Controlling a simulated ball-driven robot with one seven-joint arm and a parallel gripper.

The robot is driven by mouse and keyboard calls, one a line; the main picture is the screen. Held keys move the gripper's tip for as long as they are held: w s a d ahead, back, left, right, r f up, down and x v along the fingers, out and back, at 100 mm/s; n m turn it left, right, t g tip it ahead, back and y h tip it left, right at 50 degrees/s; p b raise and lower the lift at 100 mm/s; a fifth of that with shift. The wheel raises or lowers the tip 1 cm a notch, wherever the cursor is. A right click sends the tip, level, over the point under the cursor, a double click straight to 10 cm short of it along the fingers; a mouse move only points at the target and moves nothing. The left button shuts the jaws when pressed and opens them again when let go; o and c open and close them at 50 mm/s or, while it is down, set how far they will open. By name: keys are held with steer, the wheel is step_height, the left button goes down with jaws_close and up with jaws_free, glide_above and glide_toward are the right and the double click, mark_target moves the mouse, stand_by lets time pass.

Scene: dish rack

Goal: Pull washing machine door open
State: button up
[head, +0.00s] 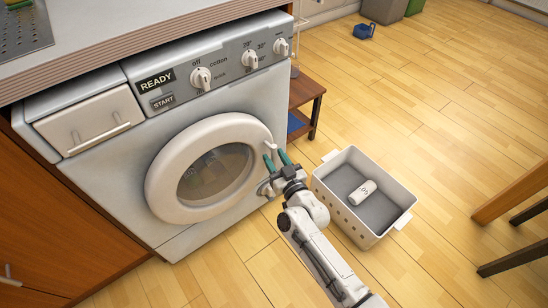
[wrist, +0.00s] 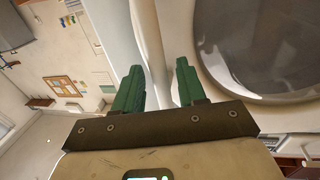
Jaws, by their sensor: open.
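The washing machine (head: 110,150) stands on the left with its front facing right. Its round white door (head: 160,185) has a dark glass window and looks shut against the front. A small pale handle (head: 270,147) sits on the door's right edge. My gripper (head: 275,158) is open at that edge, its two green fingers close to the handle. In the wrist view my fingers (wrist: 158,75) are apart, with a white edge between and beyond them. The door's glass (wrist: 262,40) fills the right side. I cannot tell whether the fingers touch the handle.
A light grey basket (head: 340,215) with a white bottle (head: 362,192) in it stands on the floor right of my arm. A small wooden table (head: 308,95) stands beside the machine. Wooden legs (head: 510,190) show at the right edge.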

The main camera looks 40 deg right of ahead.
steer(key=shift+w+d, duration=0.15)
steer(key=shift+w, duration=0.45)
jaws_close()
